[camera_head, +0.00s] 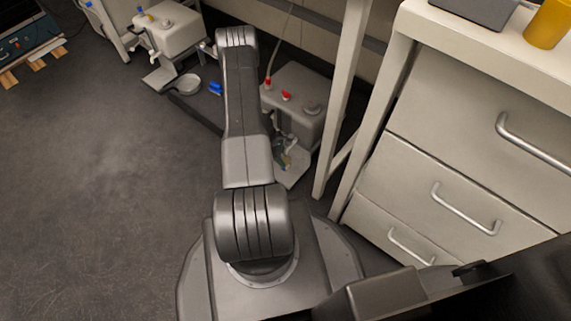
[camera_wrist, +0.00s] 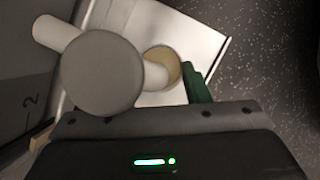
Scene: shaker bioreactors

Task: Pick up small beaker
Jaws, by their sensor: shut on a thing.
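In the wrist view a small round open vessel with a tan inside, which looks like the small beaker (camera_wrist: 172,60), is on or just above a white plate (camera_wrist: 200,35). The rest of the grip is hidden. In the head view my arm reaches away from my base, and I cannot make out the gripper or the held beaker clearly.
A beige tank (camera_head: 305,98) with red fittings stands under the bench, right of my arm. Another tank (camera_head: 172,30) and a shallow pan (camera_head: 188,84) are further back. A white drawer cabinet (camera_head: 460,150) and a bench leg (camera_head: 343,90) bound the right. Floor (camera_head: 100,190) is clear left.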

